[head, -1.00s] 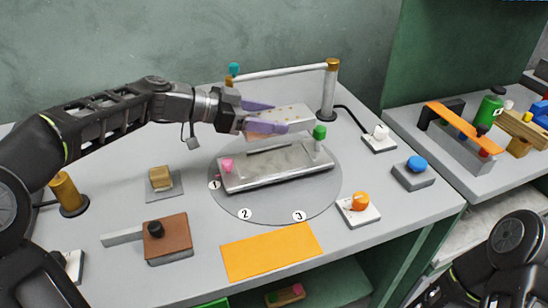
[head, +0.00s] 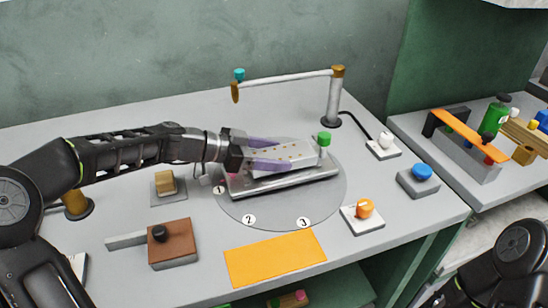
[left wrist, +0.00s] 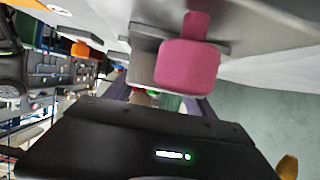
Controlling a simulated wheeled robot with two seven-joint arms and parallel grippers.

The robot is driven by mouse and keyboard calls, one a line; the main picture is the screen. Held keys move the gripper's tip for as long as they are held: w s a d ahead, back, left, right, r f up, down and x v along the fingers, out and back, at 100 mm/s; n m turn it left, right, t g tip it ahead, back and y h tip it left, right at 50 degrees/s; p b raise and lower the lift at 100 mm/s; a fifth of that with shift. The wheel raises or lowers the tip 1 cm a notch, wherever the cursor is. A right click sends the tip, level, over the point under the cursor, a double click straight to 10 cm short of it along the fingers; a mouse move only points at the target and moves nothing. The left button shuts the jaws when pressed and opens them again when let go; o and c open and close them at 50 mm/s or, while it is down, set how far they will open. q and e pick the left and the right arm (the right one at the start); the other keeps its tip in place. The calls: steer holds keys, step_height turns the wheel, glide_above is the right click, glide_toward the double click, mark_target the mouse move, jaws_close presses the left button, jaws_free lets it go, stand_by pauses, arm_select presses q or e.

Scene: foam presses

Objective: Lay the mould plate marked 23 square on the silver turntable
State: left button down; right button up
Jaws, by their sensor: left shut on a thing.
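A pale plate with small dark holes (head: 290,153) is held between the purple fingers of my left gripper (head: 278,155). No number 23 is legible on it. It lies low over a grey rectangular bed (head: 290,181), roughly along its length; I cannot tell whether it touches. The bed sits on the round silver-grey turntable (head: 325,208), marked 1, 2 and 3. A green knob (head: 324,139) stands at the bed's right end. A pink knob (left wrist: 188,66) looms large in the left wrist view. My right gripper is out of view.
A post with a horizontal bar (head: 285,79) stands behind the turntable. An orange knob box (head: 362,212), a blue button box (head: 420,178) and a white-knobbed box (head: 384,146) are at right. An orange mat (head: 275,258) lies in front, a brown block (head: 172,243) front left.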

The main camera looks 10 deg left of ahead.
arm_select(q)
steer(key=shift+f, duration=0.45)
steer(key=shift+c, duration=1.6)
jaws_free()
steer(key=b+v, duration=0.1)
steer(key=v, duration=1.1)
